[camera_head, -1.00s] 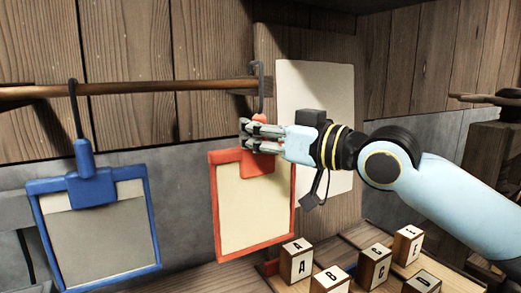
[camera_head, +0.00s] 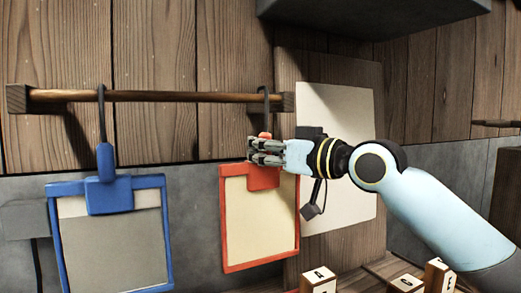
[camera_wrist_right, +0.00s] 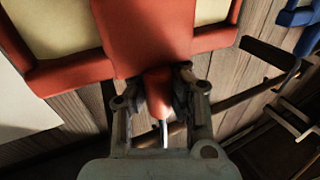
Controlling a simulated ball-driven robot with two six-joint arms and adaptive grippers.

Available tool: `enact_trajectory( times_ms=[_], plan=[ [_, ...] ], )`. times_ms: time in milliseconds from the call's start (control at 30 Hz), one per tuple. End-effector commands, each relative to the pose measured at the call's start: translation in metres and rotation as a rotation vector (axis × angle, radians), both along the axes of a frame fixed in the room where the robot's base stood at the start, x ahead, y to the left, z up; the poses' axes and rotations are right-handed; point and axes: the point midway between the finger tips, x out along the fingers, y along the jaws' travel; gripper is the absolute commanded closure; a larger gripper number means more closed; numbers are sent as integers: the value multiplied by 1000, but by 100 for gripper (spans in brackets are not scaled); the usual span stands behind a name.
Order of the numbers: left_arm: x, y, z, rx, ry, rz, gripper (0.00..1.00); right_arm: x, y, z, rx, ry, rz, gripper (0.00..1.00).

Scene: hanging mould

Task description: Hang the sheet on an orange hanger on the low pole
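The orange hanger (camera_head: 263,178) holds a cream sheet (camera_head: 260,222) in its frame and hangs upright below the wooden pole (camera_head: 180,97). My right gripper (camera_head: 262,150) is shut on the hanger's neck, just under the dark hook (camera_head: 265,94). The hook's top is at the pole's right end, near the end block; I cannot tell whether it rests on the pole. In the right wrist view the orange neck (camera_wrist_right: 157,92) sits between the two fingers, with the red-orange clip above. My left gripper is not in view.
A blue hanger (camera_head: 108,195) with a grey sheet hangs at the pole's left. A pale panel (camera_head: 335,150) on a wooden board stands behind my right gripper. Lettered blocks (camera_head: 318,279) stand at the lower right. A dark shelf (camera_head: 370,15) juts out above.

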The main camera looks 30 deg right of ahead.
Motion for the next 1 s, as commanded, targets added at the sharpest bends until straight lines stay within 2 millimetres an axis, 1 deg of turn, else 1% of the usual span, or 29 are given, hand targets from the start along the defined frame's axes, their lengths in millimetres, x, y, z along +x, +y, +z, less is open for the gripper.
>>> enact_trajectory(
  times_ms=[267, 367, 500, 567, 833, 933, 1000],
  plan=[
    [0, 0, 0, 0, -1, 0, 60, 0, 0, 0, 0, -1, 0, 100],
    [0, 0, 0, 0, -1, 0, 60, 0, 0, 0, 0, -1, 0, 89],
    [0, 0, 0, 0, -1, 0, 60, 0, 0, -1, 0, -1, 0, 71],
    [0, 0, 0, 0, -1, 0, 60, 0, 0, -1, 0, -1, 0, 65],
    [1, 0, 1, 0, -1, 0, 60, 0, 0, 0, 0, 0, 0, 65],
    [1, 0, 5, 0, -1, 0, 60, 0, 0, 7, 0, -1, 0, 65],
    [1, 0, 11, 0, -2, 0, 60, 0, 0, 15, 1, -2, 0, 65]
  ],
)
